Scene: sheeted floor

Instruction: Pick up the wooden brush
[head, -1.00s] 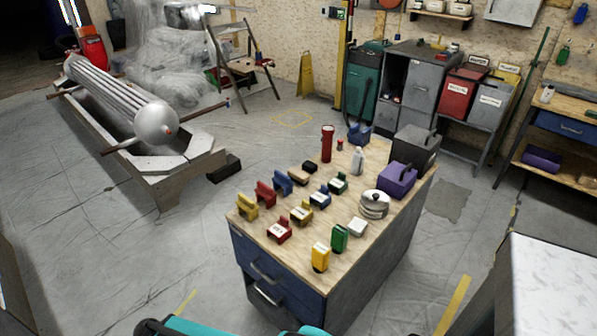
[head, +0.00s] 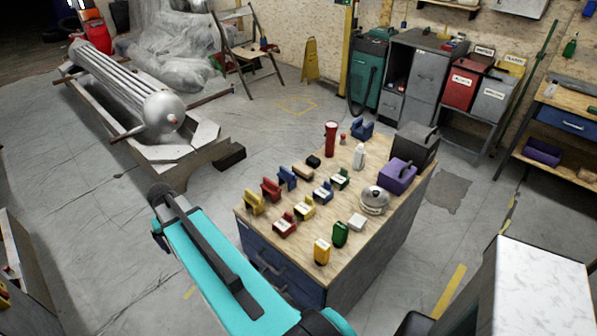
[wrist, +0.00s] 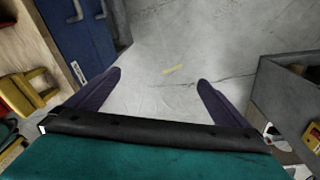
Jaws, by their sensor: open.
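A small tan block (head: 299,171) with a dark piece (head: 313,161) next to it lies toward the back left of the workbench top (head: 318,263) in the head view. It may be the wooden brush, but it is too small to be sure. No brush can be made out in the wrist view. My gripper (wrist: 160,76) is open in the wrist view, its two dark fingers spread with nothing between them. It is over bare floor beside the bench's blue drawers (wrist: 75,35), apart from the objects on top.
The bench holds several coloured blocks, a red flashlight (head: 331,138), a white bottle (head: 359,156), a round metal pot (head: 374,200) and a purple box (head: 397,177). A grey-walled container (wrist: 285,90) stands right in the wrist view.

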